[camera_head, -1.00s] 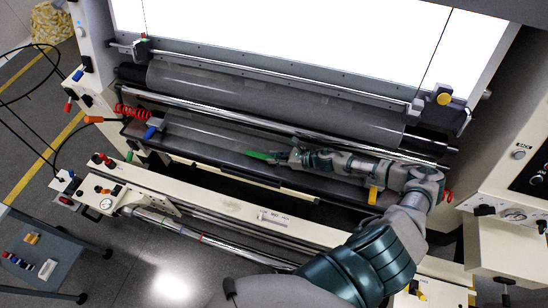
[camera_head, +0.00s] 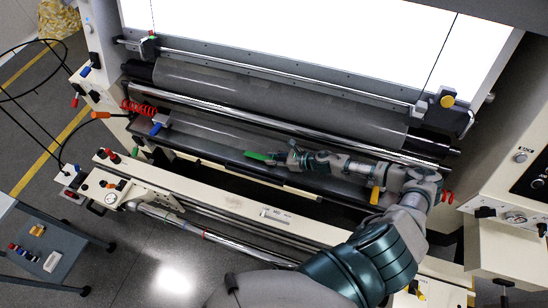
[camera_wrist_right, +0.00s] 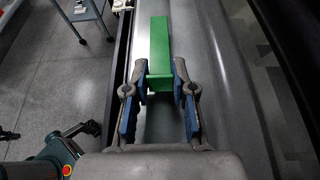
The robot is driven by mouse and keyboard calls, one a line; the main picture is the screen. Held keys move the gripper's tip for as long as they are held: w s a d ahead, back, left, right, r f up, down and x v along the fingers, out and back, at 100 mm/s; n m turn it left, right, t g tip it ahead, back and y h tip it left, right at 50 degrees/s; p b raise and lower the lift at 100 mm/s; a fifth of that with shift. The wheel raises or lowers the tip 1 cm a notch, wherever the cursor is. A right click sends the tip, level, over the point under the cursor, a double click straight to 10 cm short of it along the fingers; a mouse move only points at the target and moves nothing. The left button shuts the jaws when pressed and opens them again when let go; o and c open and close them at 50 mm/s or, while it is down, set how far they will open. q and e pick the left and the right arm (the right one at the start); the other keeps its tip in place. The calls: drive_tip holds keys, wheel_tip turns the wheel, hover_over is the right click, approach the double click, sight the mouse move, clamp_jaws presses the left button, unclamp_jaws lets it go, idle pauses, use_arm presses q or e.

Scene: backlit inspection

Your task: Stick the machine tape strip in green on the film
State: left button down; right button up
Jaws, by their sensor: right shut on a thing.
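The green tape strip (camera_head: 262,156) is held at the tip of my right gripper (camera_head: 282,158), over the dark tray below the rollers. In the right wrist view the strip (camera_wrist_right: 160,48) points away from the right gripper (camera_wrist_right: 160,80), whose two fingers are shut on its near end. The film (camera_head: 215,135) looks like a clear grey sheet beneath and beside the strip; it also shows in the wrist view (camera_wrist_right: 205,60). I cannot tell whether the strip touches the film. My left gripper is not in view.
A chrome bar (camera_head: 290,128) and a wide grey roller (camera_head: 270,98) lie behind the arm. A yellow-handled tool (camera_head: 375,195) stands near my right forearm, and a blue-handled one (camera_head: 157,127) is at the left. A cart (camera_head: 50,240) stands lower left.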

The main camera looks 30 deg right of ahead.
drive_tip(key=shift+a, duration=0.5)
drive_tip(key=shift+a+f+b, duration=0.2)
drive_tip(key=shift+b, duration=0.15)
drive_tip(key=shift+f, duration=0.15)
drive_tip(key=shift+d+f+b, duration=0.2)
drive_tip(key=shift+f+b, duration=0.1)
drive_tip(key=shift+b, duration=0.05)
drive_tip(key=shift+d+f, duration=0.25)
drive_tip(key=shift+f, duration=0.05)
drive_tip(key=shift+a+r, duration=0.1)
drive_tip(key=shift+a, duration=0.25)
drive_tip(key=o, duration=0.8)
drive_tip(key=shift+c, duration=0.2)
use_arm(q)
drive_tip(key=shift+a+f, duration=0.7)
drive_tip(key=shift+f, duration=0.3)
use_arm(e)
drive_tip(key=shift+o, duration=0.2)
drive_tip(key=shift+d, duration=0.2)
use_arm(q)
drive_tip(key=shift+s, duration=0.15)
use_arm(e)
drive_tip(key=shift+d, duration=0.15)
